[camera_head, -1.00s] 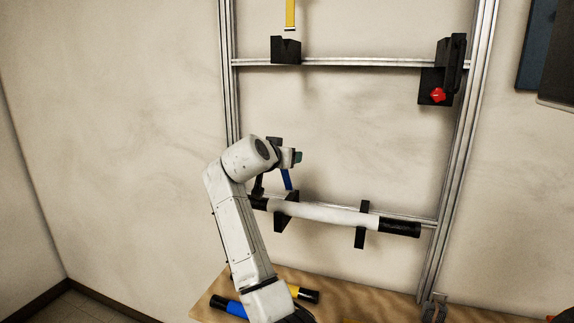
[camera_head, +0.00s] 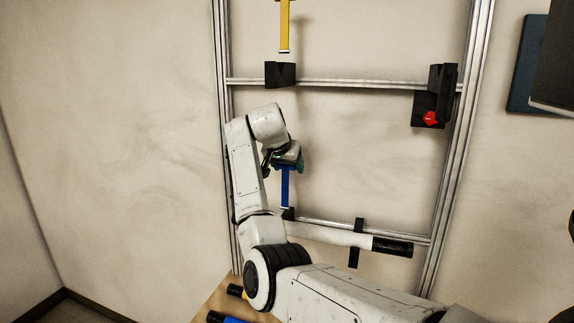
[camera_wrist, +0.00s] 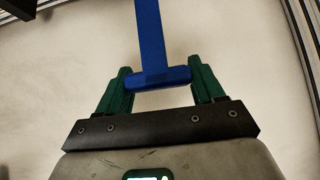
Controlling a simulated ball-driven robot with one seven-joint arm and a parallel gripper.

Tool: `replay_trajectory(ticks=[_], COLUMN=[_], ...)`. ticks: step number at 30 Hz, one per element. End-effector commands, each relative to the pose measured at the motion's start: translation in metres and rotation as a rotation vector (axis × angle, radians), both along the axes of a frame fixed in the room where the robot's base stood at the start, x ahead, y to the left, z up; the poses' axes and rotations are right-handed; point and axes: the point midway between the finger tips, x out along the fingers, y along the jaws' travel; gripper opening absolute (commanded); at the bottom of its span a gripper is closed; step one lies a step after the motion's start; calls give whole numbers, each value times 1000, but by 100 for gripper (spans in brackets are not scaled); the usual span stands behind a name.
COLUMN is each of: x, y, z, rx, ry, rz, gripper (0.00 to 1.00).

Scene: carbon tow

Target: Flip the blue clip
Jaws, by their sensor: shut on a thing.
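The blue clip (camera_head: 286,188) is a flat bar with a crossbar at one end, at the left of the metal frame in the head view. It hangs nearly vertical just below my gripper (camera_head: 287,165), and its lower end is close to the left black bracket (camera_head: 288,213) on the lower rail. In the wrist view, the blue clip's crossbar (camera_wrist: 158,80) lies between the green fingers of my gripper (camera_wrist: 159,82), which is shut on it. The clip's bar extends up and out of that view. My arm hides part of the lower left bracket.
A white tube with a black end (camera_head: 340,236) lies along the lower rail, partly behind my arm. A yellow clip (camera_head: 285,25) is above the upper left bracket (camera_head: 280,74). A red knob (camera_head: 430,118) is at upper right. Bare wall lies between the rails.

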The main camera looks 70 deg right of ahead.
Motion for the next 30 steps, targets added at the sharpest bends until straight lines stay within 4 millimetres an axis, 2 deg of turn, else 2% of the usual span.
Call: replay_trajectory(ticks=[1,11,12,18,26,30], x=[-1,-1,-1,-1,-1,0], y=[1,1,1,0,1,7], z=[-10,-11,-11,-8,-4,3], rx=[22,26,26,18,13,10], ry=[10,11,11,8,5,4], rz=[0,0,0,0,-1,0], gripper=[13,13,68,88,89,89])
